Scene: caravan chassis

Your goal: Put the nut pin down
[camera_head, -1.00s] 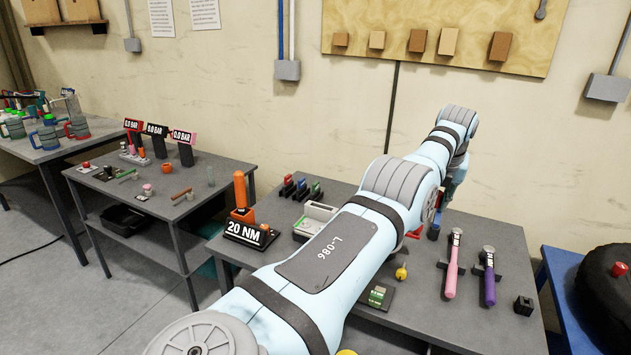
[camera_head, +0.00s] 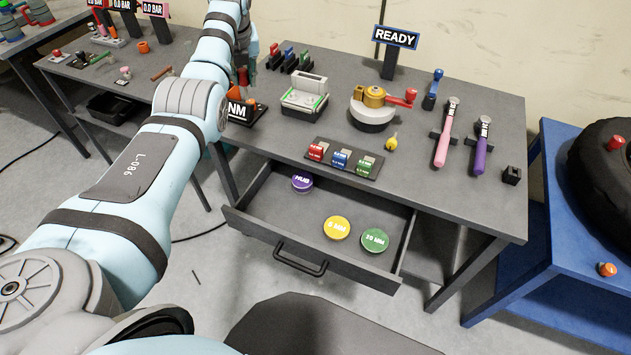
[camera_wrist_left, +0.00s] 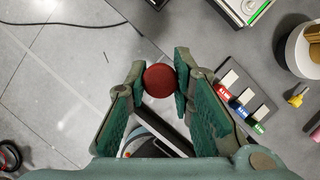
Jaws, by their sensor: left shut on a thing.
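My left gripper (camera_head: 243,70) is at the end of the arm reaching to the back left of the table, over the black "20 NM" stand (camera_head: 238,111). A red-orange upright piece (camera_head: 243,80), probably the nut pin, shows at the gripper just above the stand. In the left wrist view, both green-padded fingers are shut on its round red top (camera_wrist_left: 159,80). I cannot tell whether its lower end rests in the stand. My right gripper is not in view.
A grey and green box (camera_head: 304,95) and a turntable device with a red knob (camera_head: 373,105) stand to the right. An open drawer (camera_head: 285,215) below the front edge holds purple, yellow and green discs. A "READY" sign (camera_head: 395,38) stands at the back.

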